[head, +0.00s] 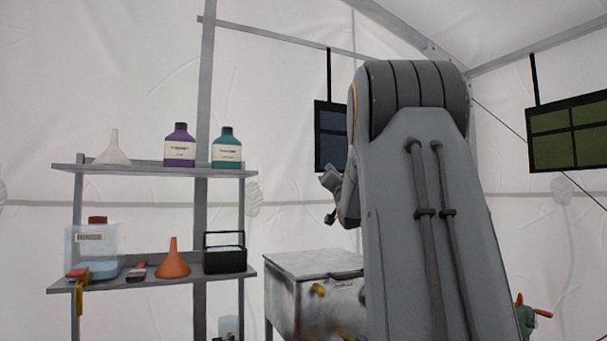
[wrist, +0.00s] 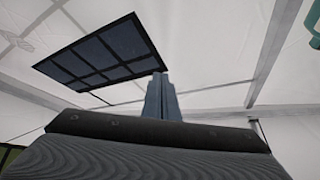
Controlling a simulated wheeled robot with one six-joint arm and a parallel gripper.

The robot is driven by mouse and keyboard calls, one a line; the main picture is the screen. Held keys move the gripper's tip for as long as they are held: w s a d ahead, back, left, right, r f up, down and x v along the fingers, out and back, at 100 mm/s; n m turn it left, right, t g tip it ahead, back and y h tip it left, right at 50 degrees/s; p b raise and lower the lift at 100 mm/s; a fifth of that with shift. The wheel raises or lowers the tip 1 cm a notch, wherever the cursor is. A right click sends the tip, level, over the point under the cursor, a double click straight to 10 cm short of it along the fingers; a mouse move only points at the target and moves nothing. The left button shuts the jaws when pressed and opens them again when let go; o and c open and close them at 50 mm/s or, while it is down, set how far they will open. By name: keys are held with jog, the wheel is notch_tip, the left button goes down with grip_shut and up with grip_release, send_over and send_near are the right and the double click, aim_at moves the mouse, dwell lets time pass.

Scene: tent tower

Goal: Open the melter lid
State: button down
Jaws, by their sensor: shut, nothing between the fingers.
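A worn grey metal box (head: 312,300), which looks like the melter, stands low behind my arm in the head view. Its flat top, which looks like the lid (head: 310,262), lies level and closed. My arm hides the box's right side. A yellowish knob or fitting (head: 318,290) shows on its front. My gripper (head: 329,176) is up in the air above the box, apart from it, and partly behind my arm. In the wrist view the fingers (wrist: 160,82) are together and empty, pointing toward the tent roof and a dark panel. The melter is not in the wrist view.
A shelf unit (head: 150,283) at left holds bottles, funnels, a jug (head: 92,250) and a black caddy (head: 225,252). A dark screen (head: 330,135) hangs behind the gripper, and a green-paned screen (head: 568,135) hangs at right. A green thing with red handles (head: 527,317) shows low right.

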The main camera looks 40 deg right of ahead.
jog(key=s+a+f+n+t+y+b, duration=0.2)
jog(key=s+a+f+n+t+y, duration=0.3)
jog(key=a+n, duration=0.45)
jog(key=w+f+p+x, duration=0.1)
jog(key=p+x, duration=0.5)
jog(key=x, duration=0.6)
jog(key=shift+w+d+p, duration=0.2)
jog(key=shift+d+p, duration=0.1)
jog(key=shift+f+n, duration=0.2)
jog(key=shift+n, duration=0.05)
dwell(0.5)
